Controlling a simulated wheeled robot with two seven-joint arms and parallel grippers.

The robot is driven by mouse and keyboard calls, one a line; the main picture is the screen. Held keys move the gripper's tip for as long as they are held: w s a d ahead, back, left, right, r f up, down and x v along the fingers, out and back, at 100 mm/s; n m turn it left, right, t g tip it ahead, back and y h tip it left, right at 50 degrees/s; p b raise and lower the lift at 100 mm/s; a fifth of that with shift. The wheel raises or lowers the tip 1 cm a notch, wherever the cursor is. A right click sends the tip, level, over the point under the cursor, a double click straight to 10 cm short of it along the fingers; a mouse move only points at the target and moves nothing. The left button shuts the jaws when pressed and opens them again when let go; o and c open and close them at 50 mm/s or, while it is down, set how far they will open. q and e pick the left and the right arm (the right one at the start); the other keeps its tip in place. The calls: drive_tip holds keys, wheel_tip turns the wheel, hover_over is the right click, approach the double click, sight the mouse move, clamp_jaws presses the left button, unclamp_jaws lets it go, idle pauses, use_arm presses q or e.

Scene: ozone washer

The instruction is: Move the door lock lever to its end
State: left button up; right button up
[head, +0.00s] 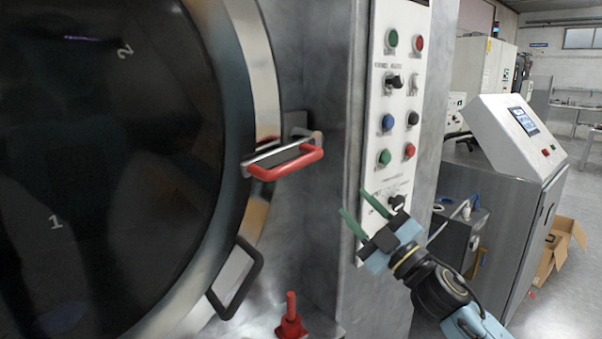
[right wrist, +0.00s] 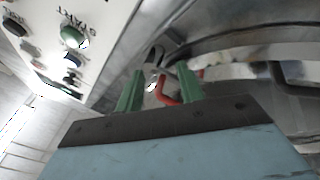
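The door lock lever (head: 286,162) has a red handle and sticks out from the right rim of the large round door (head: 100,150). In the right wrist view the red lever (right wrist: 165,88) shows beyond and between the green fingers. My right gripper (head: 360,216) is open and empty, in front of the control panel, below and to the right of the lever and apart from it. In the right wrist view the gripper (right wrist: 158,82) has its two fingers spread. My left gripper is not in view.
A white control panel (head: 396,100) with several buttons and knobs stands right of the door. A black door handle (head: 238,280) sits below the lever, and a red upright piece (head: 291,318) stands at the bottom. A console cabinet (head: 505,160) and a cardboard box (head: 556,250) are at right.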

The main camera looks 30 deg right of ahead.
sight(309, 160)
drive_tip(key=s+r+n+g+y, duration=0.5)
drive_tip(key=r+n+g+y, duration=0.55)
drive_tip(key=n, duration=0.85)
drive_tip(key=shift+g+y, duration=0.35)
drive_tip(key=shift+y, duration=0.1)
drive_tip(key=p+x, duration=0.3)
drive_tip(key=x, duration=0.9)
drive_tip(key=shift+f, duration=0.2)
drive_tip(key=shift+p+x, duration=0.3)
drive_tip(key=shift+x, duration=0.65)
drive_tip(key=shift+f, duration=0.15)
clamp_jaws()
